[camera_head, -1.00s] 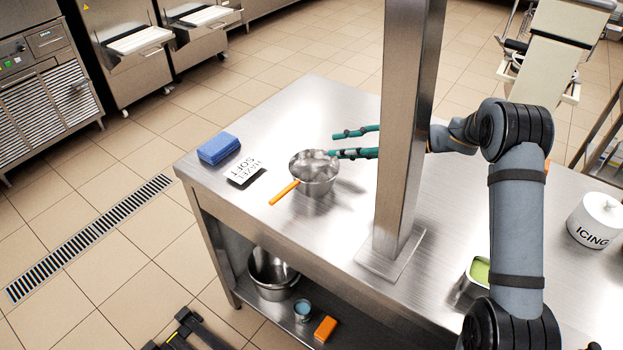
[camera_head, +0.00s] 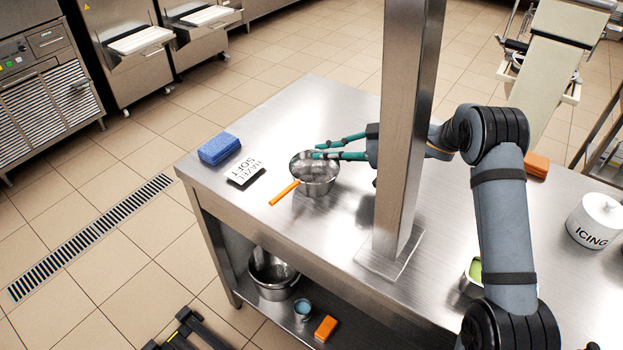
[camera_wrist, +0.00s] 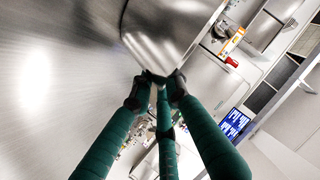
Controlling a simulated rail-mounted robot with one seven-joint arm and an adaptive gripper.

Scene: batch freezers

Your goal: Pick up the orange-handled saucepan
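The orange-handled saucepan (camera_head: 318,186) stands upright on the steel table (camera_head: 330,238) in the head view. It is a round metal pan, and its orange handle (camera_head: 284,192) points toward the front left. My gripper (camera_head: 308,150) has green fingers that reach from the right over the pan's far rim. In the wrist view, the green fingers (camera_wrist: 158,84) converge near a curved shiny metal surface (camera_wrist: 165,30), probably the pan. Whether they touch it is unclear.
A steel post (camera_head: 402,130) stands right of the pan, in front of my wrist. A blue block (camera_head: 219,148) and a dark-edged label card (camera_head: 245,171) lie left of the pan. An icing jar (camera_head: 596,221) and a green-filled container (camera_head: 474,273) stand on the right.

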